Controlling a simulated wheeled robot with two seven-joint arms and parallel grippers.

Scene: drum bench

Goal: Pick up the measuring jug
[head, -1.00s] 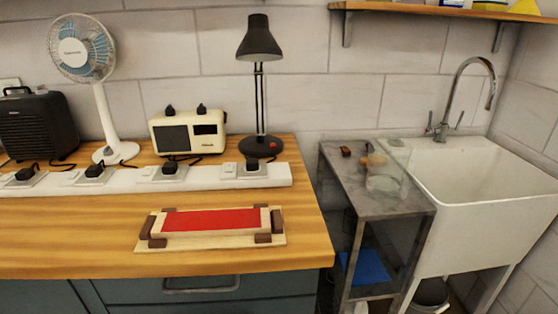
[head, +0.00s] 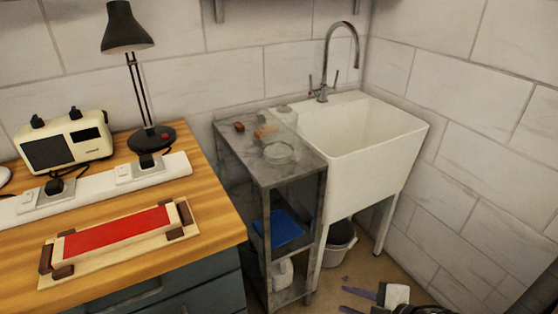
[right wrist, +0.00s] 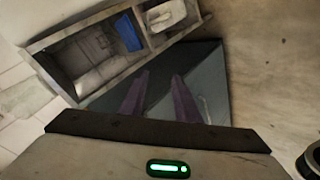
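A clear glass vessel (head: 279,153), which looks like the measuring jug, stands on top of the grey shelf unit (head: 262,172) left of the sink. Its handle and markings are too faint to tell. My right gripper (head: 346,300) is low at the bottom edge of the head view, right of the unit and well apart from the vessel. In the right wrist view its two purple fingers (right wrist: 160,97) are spread with nothing between them. The glass vessel cannot be made out there. My left gripper is not in view.
A white sink (head: 350,160) adjoins the unit, with a grey bucket (head: 338,243) beneath. Small brown items (head: 266,131) share the unit's top. Lower shelves hold a blue item (head: 280,230) and a white container (head: 283,274). A wooden bench (head: 215,210) is at left.

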